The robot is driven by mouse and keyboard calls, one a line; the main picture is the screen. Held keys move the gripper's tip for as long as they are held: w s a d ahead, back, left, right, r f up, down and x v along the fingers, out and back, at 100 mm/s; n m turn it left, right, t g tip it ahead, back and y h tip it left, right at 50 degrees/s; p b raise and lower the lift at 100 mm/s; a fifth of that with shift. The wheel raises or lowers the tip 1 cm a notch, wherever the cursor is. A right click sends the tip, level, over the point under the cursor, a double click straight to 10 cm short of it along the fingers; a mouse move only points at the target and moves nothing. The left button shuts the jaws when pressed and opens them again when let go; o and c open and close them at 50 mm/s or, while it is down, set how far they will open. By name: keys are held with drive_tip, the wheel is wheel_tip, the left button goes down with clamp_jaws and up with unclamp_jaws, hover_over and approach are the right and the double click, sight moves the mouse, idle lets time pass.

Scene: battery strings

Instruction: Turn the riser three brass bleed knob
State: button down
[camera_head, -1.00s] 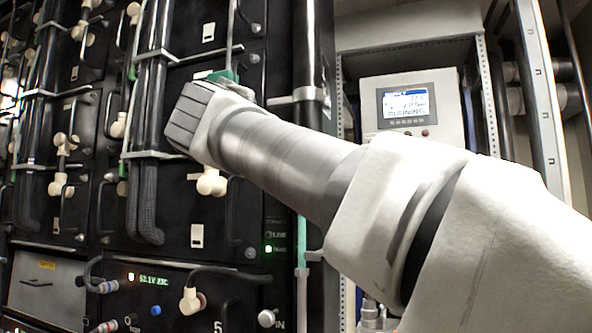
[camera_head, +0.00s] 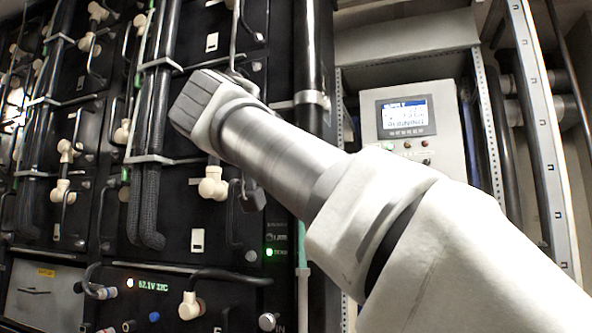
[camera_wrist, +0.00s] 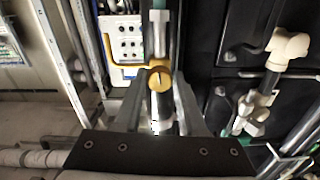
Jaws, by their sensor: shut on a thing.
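In the wrist view a round brass knob (camera_wrist: 160,80) with a pale mark on its face sits on a vertical grey pipe (camera_wrist: 158,35). A thin yellow piece reaches left from behind it. My gripper (camera_wrist: 160,88) is shut on the brass knob, with one grey finger on each side of it. In the head view my arm crosses in front of the black cabinets. I cannot make out my fingertips or the knob there.
A white control box with a lit screen (camera_head: 404,116) stands right of the black pipe. Black battery cabinets with cream elbow fittings (camera_head: 213,184) fill the left. In the wrist view a cream pipe fitting (camera_wrist: 287,47) is close on the right.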

drive_tip(key=shift+m, duration=0.6)
drive_tip(key=c, duration=0.5)
unclamp_jaws()
